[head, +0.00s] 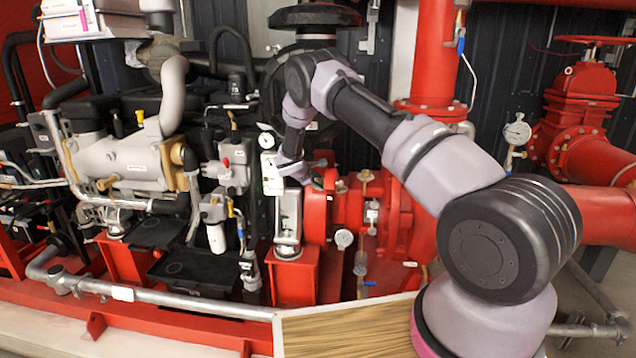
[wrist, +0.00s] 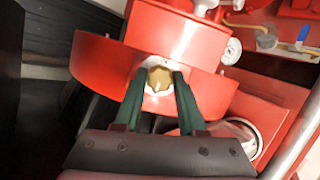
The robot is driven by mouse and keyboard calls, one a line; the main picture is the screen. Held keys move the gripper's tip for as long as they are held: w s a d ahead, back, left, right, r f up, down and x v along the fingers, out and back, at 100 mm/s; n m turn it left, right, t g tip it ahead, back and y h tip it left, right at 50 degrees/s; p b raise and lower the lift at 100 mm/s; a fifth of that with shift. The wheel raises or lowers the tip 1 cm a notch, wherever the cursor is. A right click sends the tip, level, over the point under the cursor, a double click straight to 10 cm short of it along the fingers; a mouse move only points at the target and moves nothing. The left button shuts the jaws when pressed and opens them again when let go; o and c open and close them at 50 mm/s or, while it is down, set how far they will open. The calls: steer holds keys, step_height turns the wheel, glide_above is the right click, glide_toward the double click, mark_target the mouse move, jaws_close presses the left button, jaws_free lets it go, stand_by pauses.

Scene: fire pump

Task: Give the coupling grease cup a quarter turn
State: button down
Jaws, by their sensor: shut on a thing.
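The grease cup (wrist: 158,78) is a small brass-coloured knob on the red coupling housing, in the middle of the wrist view. My gripper (wrist: 160,82) has its two dark green fingers on either side of the knob and is shut on it. In the head view my arm reaches over to the red coupling housing (head: 316,212) in the middle of the pump set. There the grease cup and my fingertips are too small and covered to make out.
A white gauge (wrist: 231,50) sits to the right of the housing in the wrist view. In the head view, the grey engine (head: 130,160) stands left and red pipework (head: 592,160) right.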

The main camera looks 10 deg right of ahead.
steer(key=shift+c, duration=2.4)
jaws_free()
steer(key=v, duration=1.1)
steer(key=shift+f, duration=0.1)
